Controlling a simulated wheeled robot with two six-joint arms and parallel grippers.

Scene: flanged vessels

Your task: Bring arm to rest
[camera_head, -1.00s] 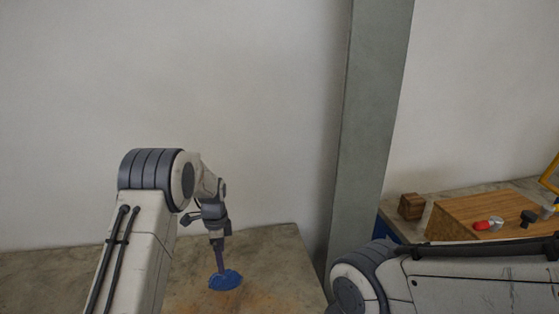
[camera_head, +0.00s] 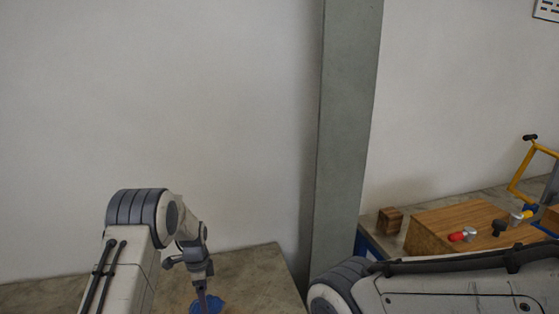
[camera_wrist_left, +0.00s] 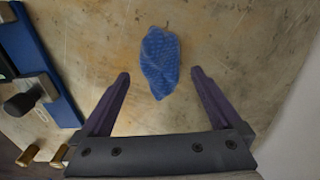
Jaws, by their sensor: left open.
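My left gripper (camera_wrist_left: 160,75) is open in the left wrist view, its two dark fingers spread apart. A crumpled blue cloth-like piece (camera_wrist_left: 160,62) lies on the worn tabletop (camera_wrist_left: 230,40) beyond and between the fingertips, and neither finger visibly grips it. In the head view my left arm comes in from the left and its gripper (camera_head: 203,291) points down over the blue piece (camera_head: 212,307), which is partly cut off by the bottom edge. My right arm crosses the lower right; its gripper is out of view.
A grey-green pillar (camera_head: 343,130) stands right of the left table. On the right bench, a wooden block (camera_head: 390,220) and a larger wooden box (camera_head: 455,222) hold room beside a yellow frame (camera_head: 521,175). A blue-edged fixture (camera_wrist_left: 47,60) lies left in the wrist view.

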